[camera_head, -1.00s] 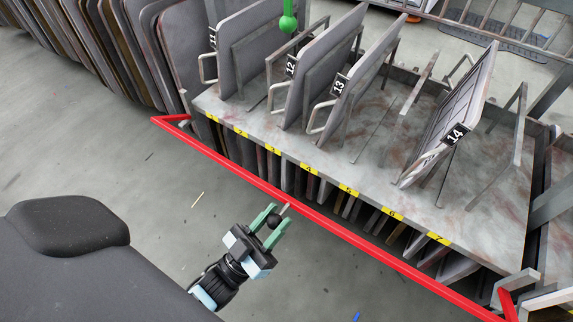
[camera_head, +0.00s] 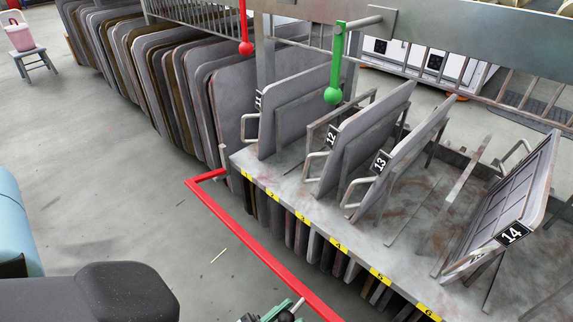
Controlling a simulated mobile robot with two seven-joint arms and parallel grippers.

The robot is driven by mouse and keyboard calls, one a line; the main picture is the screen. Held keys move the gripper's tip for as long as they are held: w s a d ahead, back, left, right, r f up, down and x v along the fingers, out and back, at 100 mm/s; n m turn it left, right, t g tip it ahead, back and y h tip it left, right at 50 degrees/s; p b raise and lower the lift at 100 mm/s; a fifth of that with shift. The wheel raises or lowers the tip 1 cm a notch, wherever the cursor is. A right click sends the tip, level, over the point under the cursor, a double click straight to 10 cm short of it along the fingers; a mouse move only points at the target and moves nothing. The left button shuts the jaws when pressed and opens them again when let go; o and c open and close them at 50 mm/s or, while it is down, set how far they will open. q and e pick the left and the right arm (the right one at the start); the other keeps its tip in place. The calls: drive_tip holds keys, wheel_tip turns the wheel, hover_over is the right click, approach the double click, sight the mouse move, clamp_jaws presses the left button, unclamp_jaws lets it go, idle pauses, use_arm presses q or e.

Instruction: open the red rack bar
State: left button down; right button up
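The red rack bar (camera_head: 246,240) stands out in front of the rack. Its short left end (camera_head: 208,175) bends back towards the rack, and the bar runs down and right out of the bottom edge. My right gripper (camera_head: 281,312) is at the bottom edge, mostly cut off. Its green fingers lie on both sides of a dark knob on a pale handle stub (camera_head: 297,306) beside the bar, and they look shut on it. My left gripper is not in view. The bar's right end is out of view.
The grey rack table (camera_head: 300,192) holds upright plates, with numbered tags such as 14 (camera_head: 513,234) and yellow labels along its front edge. Several large plates (camera_head: 190,95) stand at the left. Red (camera_head: 246,47) and green (camera_head: 333,95) handles hang above. The floor left of the bar is clear.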

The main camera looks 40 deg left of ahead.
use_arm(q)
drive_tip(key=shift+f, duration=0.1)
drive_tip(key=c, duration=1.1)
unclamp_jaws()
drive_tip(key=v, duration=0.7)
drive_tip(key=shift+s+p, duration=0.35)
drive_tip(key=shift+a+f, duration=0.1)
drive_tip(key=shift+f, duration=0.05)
